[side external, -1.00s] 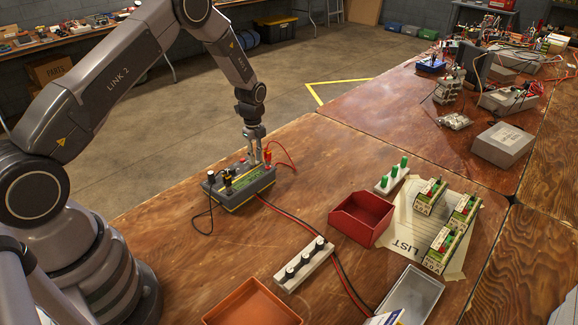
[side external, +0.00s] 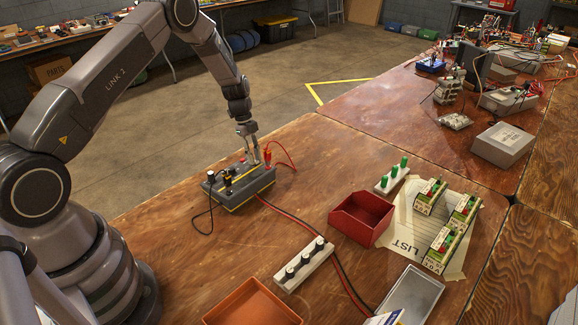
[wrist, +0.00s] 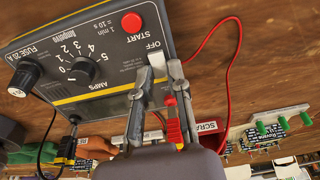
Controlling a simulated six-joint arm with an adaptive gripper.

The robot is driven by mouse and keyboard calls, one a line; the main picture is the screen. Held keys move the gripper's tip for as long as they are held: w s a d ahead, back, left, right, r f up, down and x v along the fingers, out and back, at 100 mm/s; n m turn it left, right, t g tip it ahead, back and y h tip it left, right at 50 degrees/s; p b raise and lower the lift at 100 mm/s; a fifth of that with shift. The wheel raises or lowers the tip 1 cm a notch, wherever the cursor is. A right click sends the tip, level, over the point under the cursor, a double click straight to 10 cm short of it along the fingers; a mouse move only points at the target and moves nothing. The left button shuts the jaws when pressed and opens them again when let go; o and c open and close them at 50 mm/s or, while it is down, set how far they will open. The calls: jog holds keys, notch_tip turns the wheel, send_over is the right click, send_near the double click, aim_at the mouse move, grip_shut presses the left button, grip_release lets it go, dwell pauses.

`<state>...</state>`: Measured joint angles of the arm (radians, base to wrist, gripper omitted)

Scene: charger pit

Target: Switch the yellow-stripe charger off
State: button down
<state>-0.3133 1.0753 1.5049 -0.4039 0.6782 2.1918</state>
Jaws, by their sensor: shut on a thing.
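The grey charger (side external: 240,188) with a yellow stripe sits on the wooden bench. In the wrist view its panel (wrist: 88,62) shows an AMPS knob (wrist: 80,70), a red START button (wrist: 131,22) and a FUSE knob (wrist: 24,76). A white switch (wrist: 156,63) stands below the word OFF. My gripper (wrist: 160,72) has its fingertips on either side of the switch, closed on it. In the side view my gripper (side external: 253,160) reaches down onto the charger's far right part, tilted. The fingers partly hide the switch. A dim window shows on the panel.
A red clip (wrist: 172,120) with a red cable is close to the fingers. A black cable loops at the charger's left. A red bin (side external: 361,219), an orange tray (side external: 252,304) and a white strip with black knobs (side external: 304,264) stand on the bench.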

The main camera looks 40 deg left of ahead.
jog(key=c, duration=1.1)
grip_release()
jog(key=v, duration=1.2)
